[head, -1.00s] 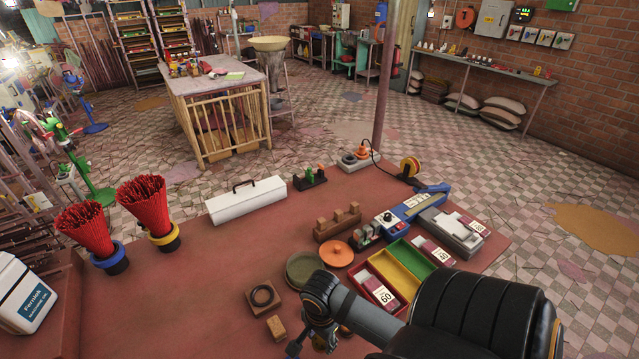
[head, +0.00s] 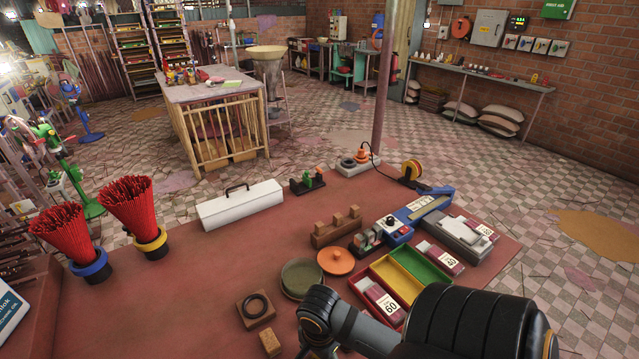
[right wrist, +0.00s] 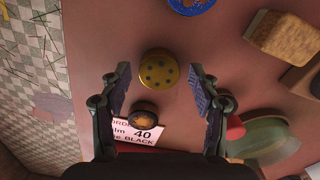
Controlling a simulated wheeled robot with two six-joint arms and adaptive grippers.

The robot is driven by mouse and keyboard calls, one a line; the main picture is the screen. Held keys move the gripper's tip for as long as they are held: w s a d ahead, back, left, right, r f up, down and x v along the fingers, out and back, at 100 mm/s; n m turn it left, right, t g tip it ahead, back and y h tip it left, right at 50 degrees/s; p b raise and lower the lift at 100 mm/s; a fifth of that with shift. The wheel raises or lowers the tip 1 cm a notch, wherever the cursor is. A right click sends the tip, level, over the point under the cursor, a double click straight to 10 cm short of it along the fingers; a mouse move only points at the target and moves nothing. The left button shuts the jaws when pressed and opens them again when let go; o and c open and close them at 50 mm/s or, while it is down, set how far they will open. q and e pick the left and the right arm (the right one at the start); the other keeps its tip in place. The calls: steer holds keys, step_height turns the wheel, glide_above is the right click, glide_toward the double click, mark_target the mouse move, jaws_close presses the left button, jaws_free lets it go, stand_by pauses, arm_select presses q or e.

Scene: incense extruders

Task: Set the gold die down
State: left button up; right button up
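The gold die (right wrist: 158,68) is a round golden disc with dark holes, seen in the right wrist view against the red-brown table top. My right gripper (right wrist: 160,87) is open, with one finger on each side of the die and a gap to it on both sides. In the head view the die is not visible, and my right arm and wrist (head: 325,322) cover the table's near edge. A small dark, orange-ringed knob (right wrist: 145,109) shows between the fingers nearer the palm. My left gripper is in neither view.
A white card marked 40 BLACK (right wrist: 140,130) lies below the fingers. A blue disc (right wrist: 190,4), a wooden block (right wrist: 285,36) and a green dish (right wrist: 268,137) are around.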

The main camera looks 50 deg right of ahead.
steer(key=shift+r, duration=0.35)
step_height(320, 180, up, 12)
steer(key=p, duration=0.6)
steer(key=shift+f, duration=0.2)
